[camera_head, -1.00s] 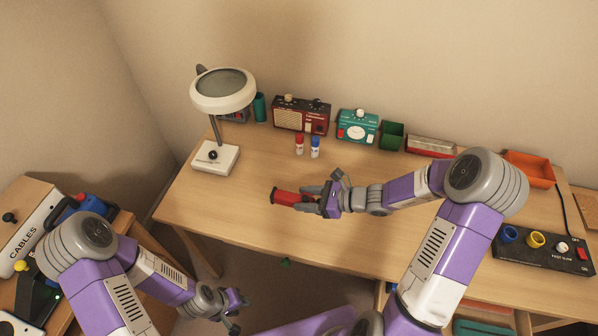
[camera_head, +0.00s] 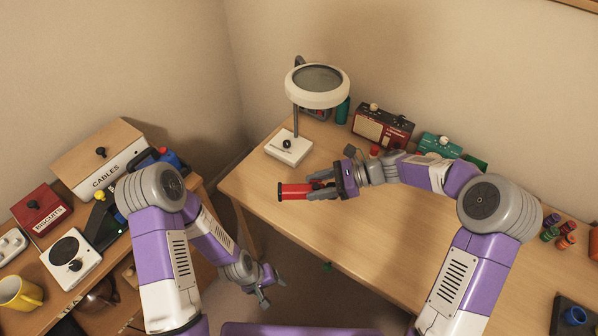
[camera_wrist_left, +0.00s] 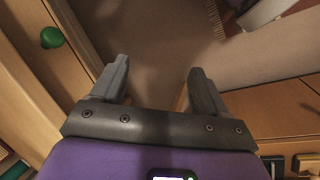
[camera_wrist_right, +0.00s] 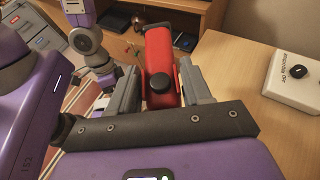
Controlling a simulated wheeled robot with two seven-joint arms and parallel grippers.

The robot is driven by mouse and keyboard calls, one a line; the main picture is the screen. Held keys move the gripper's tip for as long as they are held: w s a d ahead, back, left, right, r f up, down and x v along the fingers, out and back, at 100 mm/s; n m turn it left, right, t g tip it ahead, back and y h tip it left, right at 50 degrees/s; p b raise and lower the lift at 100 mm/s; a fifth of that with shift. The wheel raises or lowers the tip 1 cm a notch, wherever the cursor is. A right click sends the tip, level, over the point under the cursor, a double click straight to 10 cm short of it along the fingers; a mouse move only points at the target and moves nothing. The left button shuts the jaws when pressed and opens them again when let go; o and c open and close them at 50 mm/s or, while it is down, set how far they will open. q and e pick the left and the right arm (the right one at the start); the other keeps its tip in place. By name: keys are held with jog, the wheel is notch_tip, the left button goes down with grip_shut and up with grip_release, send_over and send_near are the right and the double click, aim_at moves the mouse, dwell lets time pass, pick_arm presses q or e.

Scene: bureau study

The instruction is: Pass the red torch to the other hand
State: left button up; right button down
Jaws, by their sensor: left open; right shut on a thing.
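The red torch (camera_head: 296,191) is held in my right gripper (camera_head: 322,190), over the left part of the desk in the head view. It lies about level, its free end pointing left. In the right wrist view the torch (camera_wrist_right: 160,55) sits between the fingers, a black knob facing the camera. My left gripper (camera_head: 269,288) is open and empty, lower and to the left of the torch, beyond the desk's front edge. In the left wrist view the left fingers (camera_wrist_left: 158,85) are apart with only floor and furniture beyond them.
A magnifier lamp (camera_head: 290,147) stands behind the torch on the desk (camera_head: 390,235). A red radio (camera_head: 382,128) and a teal box (camera_head: 438,146) are along the back. A side table at left holds a cables box (camera_head: 105,165), a biscuits box (camera_head: 41,210) and a yellow mug (camera_head: 20,293).

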pick_arm(q)
jog(key=w+a+r+n+t, duration=0.1)
jog(key=w+a+r+n, duration=0.2)
jog(key=w+r+n, duration=0.6)
jog(key=w+a+r+n+t, duration=0.1)
jog(key=w+a+r+n, duration=0.1)
jog(key=w+r+n, duration=0.75)
notch_tip(320, 180, up, 18)
jog(key=m+g, duration=0.2)
jog(key=m, duration=0.2)
send_over(296, 188)
jog(key=a, duration=0.4)
jog(key=shift+h, duration=0.3)
jog(key=x, duration=1.1)
jog(key=shift+s+f, duration=0.25)
jog(key=shift+f, duration=0.15)
